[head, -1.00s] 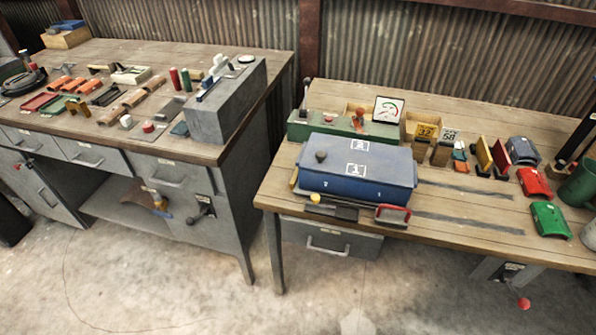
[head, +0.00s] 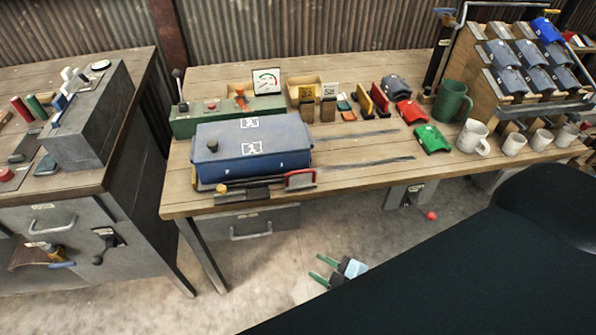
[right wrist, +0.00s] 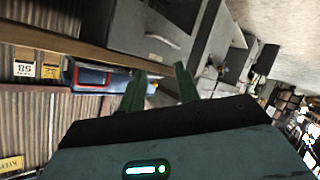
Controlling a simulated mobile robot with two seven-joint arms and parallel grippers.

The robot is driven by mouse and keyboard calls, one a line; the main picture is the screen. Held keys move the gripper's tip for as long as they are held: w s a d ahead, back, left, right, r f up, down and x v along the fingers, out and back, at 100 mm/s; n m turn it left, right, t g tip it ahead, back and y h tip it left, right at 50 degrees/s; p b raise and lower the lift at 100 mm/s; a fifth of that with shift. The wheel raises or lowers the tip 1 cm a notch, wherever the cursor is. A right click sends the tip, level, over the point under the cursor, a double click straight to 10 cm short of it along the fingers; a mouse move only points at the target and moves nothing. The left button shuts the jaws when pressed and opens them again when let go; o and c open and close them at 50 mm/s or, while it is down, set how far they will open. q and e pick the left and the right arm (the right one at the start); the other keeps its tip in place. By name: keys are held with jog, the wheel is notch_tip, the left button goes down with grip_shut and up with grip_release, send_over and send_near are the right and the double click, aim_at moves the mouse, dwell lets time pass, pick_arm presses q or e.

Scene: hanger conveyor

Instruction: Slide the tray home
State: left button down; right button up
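No plainly tray-like thing can be made out. A blue lidded box (head: 255,165) stands on the right-hand bench, with a red handle-like frame (head: 300,180) at its front right corner. Dark rails (head: 372,163) run along the bench top to the right of the box. My right gripper (head: 316,267) is low in front of the bench, apart from the box, with its green fingers spread and empty. In the right wrist view the open fingers (right wrist: 160,70) also show, with the blue and red box beyond them. My left gripper is not in view.
A green lever base (head: 225,115) and a gauge (head: 267,82) stand behind the box. Red and green blocks, a green mug (head: 452,101) and several pale cups stand to the right. A drawer (head: 240,226) hangs below the bench. The floor in front is clear.

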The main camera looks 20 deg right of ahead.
jog(key=w+d+r+n+t+y, duration=0.1)
jog(key=w+d+r+n, duration=0.1)
jog(key=w+n, duration=0.25)
jog(key=w+d+r+n+y, duration=0.1)
jog(key=w+d+r+n, duration=0.2)
jog(key=w, duration=0.3)
jog(key=n+y, duration=0.2)
jog(key=n, duration=0.3)
send_near(301, 171)
jog(key=w+a+f, duration=0.1)
jog(key=w+a, duration=0.1)
jog(key=shift+m, duration=0.25)
jog(key=shift+d+b+x, duration=0.2)
jog(key=shift+b+x, duration=0.35)
jog(key=shift+x, duration=3.1)
jog(key=shift+w, duration=0.1)
grip_shut()
